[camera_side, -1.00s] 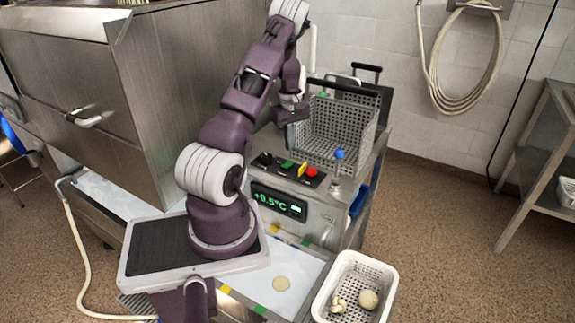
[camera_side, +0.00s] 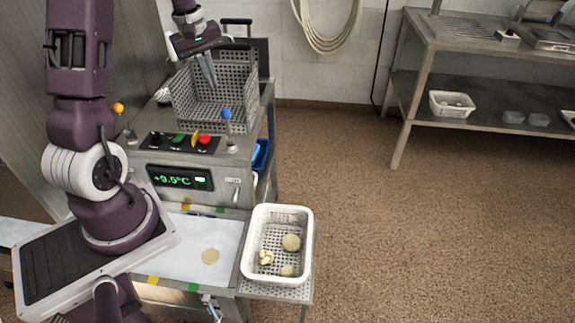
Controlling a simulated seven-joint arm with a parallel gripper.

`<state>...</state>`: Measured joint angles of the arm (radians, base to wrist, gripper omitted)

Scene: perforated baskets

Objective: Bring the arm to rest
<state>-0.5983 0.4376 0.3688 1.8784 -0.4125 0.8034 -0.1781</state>
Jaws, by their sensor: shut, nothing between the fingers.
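My gripper (camera_side: 211,84) is at the upper middle, pointing down over the grey perforated basket (camera_side: 184,100). Its fingers are together with nothing between them. The fingertips overlap the basket's opening in the picture; I cannot tell how deep they are or whether they touch it.
A control panel (camera_side: 180,142) with buttons and levers with a blue knob (camera_side: 227,114) and an orange knob (camera_side: 118,107) is close by. A white perforated basket (camera_side: 308,235) holds pale pieces. A pale disc (camera_side: 210,256) lies on the white worktop. Floor at right is clear.

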